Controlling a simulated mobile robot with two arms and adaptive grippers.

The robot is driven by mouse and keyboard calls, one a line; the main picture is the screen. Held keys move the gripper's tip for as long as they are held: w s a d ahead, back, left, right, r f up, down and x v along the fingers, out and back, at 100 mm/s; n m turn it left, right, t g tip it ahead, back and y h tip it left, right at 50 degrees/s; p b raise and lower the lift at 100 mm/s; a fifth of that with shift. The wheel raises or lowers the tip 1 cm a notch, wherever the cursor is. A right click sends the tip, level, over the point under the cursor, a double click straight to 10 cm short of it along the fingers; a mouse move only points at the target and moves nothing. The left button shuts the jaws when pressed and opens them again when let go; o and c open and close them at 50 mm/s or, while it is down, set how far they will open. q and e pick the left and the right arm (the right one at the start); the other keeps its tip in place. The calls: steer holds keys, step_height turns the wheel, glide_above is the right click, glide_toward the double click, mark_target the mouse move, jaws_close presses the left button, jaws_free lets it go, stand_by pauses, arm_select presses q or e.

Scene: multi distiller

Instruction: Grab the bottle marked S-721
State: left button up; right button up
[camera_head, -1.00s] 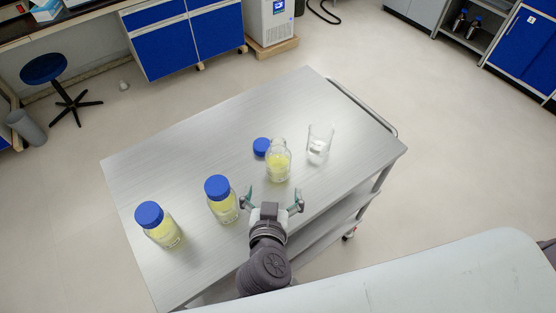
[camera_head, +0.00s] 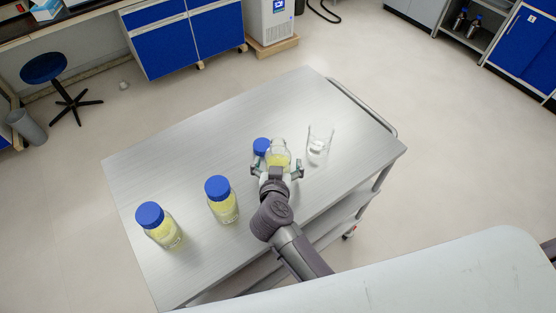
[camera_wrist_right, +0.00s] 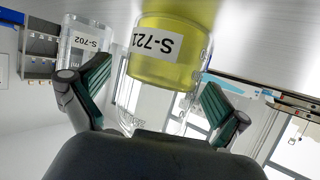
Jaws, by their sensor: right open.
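In the head view this bottle (camera_head: 279,150) stands on the metal cart, partly hidden by my gripper. My right gripper (camera_head: 277,166) is open, its fingers on either side of the bottle. In the right wrist view the green-padded fingers of my gripper (camera_wrist_right: 160,95) flank the bottle, with gaps visible. My left gripper is not in view.
Two blue-capped bottles (camera_head: 222,200) (camera_head: 160,226) stand left on the cart (camera_head: 190,150).

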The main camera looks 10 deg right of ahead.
steer(key=shift+c, duration=0.3)
steer(key=shift+r, duration=0.1)
steer(key=c, duration=1.6)
steer(key=shift+o, duration=0.2)
